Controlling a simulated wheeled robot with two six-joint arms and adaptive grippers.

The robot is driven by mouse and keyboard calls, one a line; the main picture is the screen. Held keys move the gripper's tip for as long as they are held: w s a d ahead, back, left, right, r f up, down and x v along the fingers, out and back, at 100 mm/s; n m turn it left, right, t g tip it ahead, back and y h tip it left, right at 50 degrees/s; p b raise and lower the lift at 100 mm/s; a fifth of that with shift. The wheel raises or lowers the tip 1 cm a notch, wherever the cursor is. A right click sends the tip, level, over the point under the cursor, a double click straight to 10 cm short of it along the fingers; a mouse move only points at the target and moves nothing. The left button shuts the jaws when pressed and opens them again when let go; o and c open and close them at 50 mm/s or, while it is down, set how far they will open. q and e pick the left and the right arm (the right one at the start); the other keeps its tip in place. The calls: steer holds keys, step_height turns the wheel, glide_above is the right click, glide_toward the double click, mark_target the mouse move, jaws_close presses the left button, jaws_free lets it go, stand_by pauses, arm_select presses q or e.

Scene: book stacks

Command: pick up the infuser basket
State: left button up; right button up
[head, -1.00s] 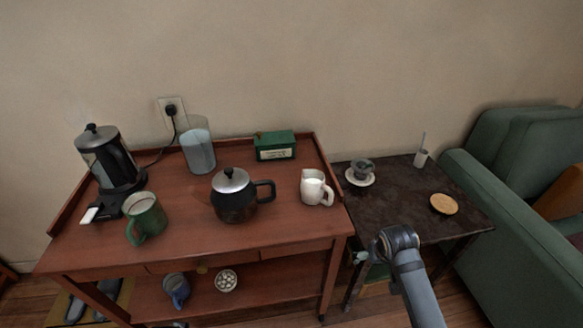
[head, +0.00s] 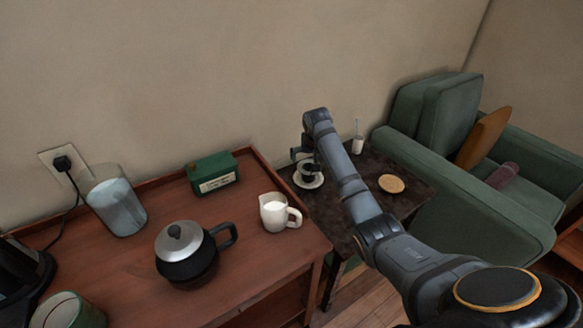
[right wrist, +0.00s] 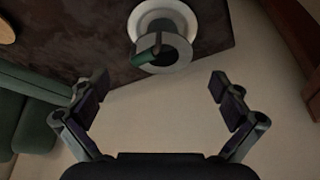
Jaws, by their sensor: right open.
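The infuser basket (right wrist: 178,52) looks like a small grey cup with a wide rim and a green-tipped handle. It sits on a white saucer (right wrist: 146,18) on the dark side table. In the head view the basket (head: 309,169) is partly hidden by my right gripper (head: 301,153), with the saucer (head: 313,184) showing below. My right gripper also shows in the right wrist view (right wrist: 158,88). It is open and empty, and the basket lies ahead of its fingertips, between their lines, apart from both. My left gripper is not in view.
The dark side table (head: 405,200) also holds a round wooden coaster (head: 391,184) and a white cup (head: 358,144). A green armchair (head: 440,200) stands to its right. The wooden cart holds a white pitcher (head: 277,213), a black kettle (head: 184,258) and a green box (head: 212,174). The wall is close behind.

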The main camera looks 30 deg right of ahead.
mark_target(309, 169)
steer(key=shift+w+r, duration=0.15)
steer(key=b+x, duration=0.1)
steer(key=x, duration=0.4)
steer(key=b+x, duration=0.1)
steer(key=x, duration=0.1)
steer(key=b+x, duration=0.1)
steer(key=x, duration=0.1)
steer(key=shift+a+f, duration=0.15)
steer(key=shift+f, duration=0.55)
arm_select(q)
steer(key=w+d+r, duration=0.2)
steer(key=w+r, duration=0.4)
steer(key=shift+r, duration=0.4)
arm_select(e)
steer(key=c, duration=1.1)
